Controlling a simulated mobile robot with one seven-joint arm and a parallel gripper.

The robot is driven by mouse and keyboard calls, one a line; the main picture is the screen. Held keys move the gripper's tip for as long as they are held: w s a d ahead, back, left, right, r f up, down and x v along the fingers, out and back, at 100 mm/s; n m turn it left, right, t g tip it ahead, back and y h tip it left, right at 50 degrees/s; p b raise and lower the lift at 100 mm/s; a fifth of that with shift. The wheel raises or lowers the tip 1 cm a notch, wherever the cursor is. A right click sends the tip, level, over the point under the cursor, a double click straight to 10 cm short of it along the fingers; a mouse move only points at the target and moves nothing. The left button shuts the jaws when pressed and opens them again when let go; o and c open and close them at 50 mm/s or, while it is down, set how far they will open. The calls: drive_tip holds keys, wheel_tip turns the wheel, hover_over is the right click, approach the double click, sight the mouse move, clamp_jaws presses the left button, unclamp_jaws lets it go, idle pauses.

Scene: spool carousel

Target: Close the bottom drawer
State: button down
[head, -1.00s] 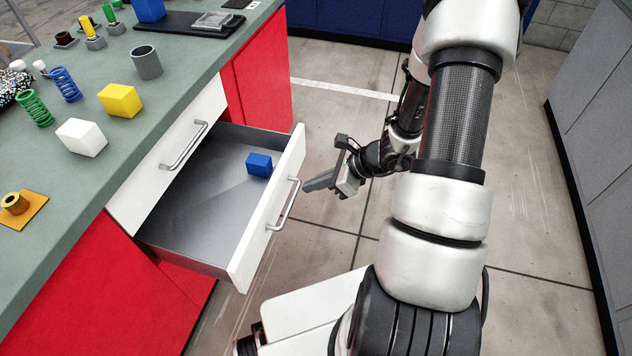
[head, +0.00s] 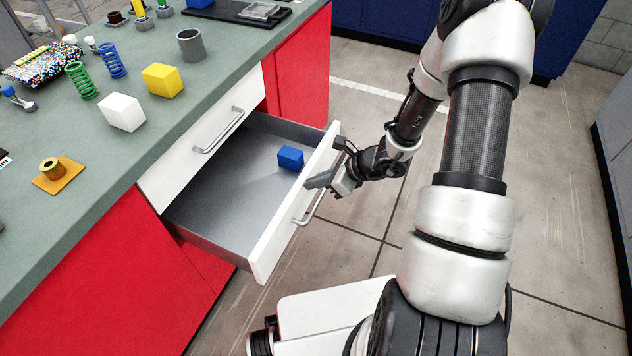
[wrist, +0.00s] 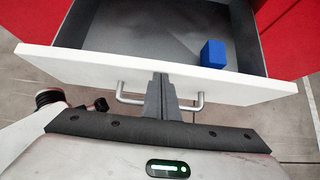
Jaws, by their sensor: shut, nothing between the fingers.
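The bottom drawer (head: 235,190) stands pulled out from the cabinet, below a shut upper drawer (head: 215,135). Its white front panel (head: 272,247) carries a metal bar handle (head: 309,212). A blue block (head: 290,157) lies inside, near the front; it also shows in the wrist view (wrist: 213,54). My gripper (head: 309,184) is shut and empty at the outer face of the front panel, just above the handle. In the wrist view, my gripper (wrist: 161,78) points at the panel between the handle's two posts. I cannot tell whether the fingertips touch it.
The green-grey worktop (head: 110,165) holds a white block (head: 122,112), a yellow block (head: 162,80), springs, a grey cup (head: 190,45) and a spool on an orange plate (head: 58,175). Red cabinet panels flank the drawers. The floor (head: 350,255) in front is clear.

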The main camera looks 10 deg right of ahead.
drive_tip(key=shift+w+a, duration=0.1)
drive_tip(key=w+a+b, duration=0.1)
drive_tip(key=w+a, duration=0.7)
drive_tip(key=a, duration=0.3)
drive_tip(key=w+a, duration=0.8)
drive_tip(key=a, duration=0.3)
drive_tip(key=shift+w+a+b, duration=0.2)
drive_tip(key=shift+a+b, duration=0.15)
drive_tip(key=shift+a+r, duration=0.1)
drive_tip(key=shift+r, duration=0.1)
